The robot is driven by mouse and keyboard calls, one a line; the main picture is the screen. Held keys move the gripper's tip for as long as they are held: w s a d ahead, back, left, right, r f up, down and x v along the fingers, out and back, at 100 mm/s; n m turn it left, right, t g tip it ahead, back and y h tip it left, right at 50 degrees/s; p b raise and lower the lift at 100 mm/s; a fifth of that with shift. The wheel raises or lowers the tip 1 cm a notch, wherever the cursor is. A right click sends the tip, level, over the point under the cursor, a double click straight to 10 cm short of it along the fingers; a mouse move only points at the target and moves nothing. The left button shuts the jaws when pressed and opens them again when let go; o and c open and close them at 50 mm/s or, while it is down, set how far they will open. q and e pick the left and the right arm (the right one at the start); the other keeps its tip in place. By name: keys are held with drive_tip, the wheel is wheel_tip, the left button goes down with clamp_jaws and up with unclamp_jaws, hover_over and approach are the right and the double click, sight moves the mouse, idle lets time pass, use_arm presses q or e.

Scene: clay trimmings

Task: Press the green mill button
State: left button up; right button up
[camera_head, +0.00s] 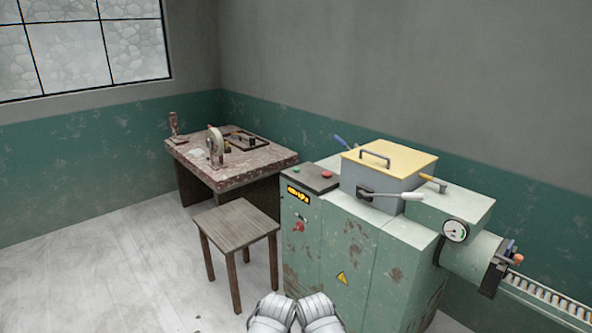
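The mill is a worn, pale green machine (350,243) right of centre, with a yellow-lidded box on top. A dark panel (310,181) lies on its upper left end. A small green button (296,168) sits toward the left of this panel. A red button (327,174) sits to its right on the same panel. Nothing covers either button. Rounded grey parts of my own body show at the bottom edge, below and apart from the panel. No gripper fingers show in this view.
A wooden stool (238,226) stands close to the machine's left side. A worn table (230,178) with tools stands behind it. A lever with a white handle (400,196) crosses the box front. A roller conveyor (548,297) runs off right. The floor at left is clear.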

clamp_jaws()
idle(1.3)
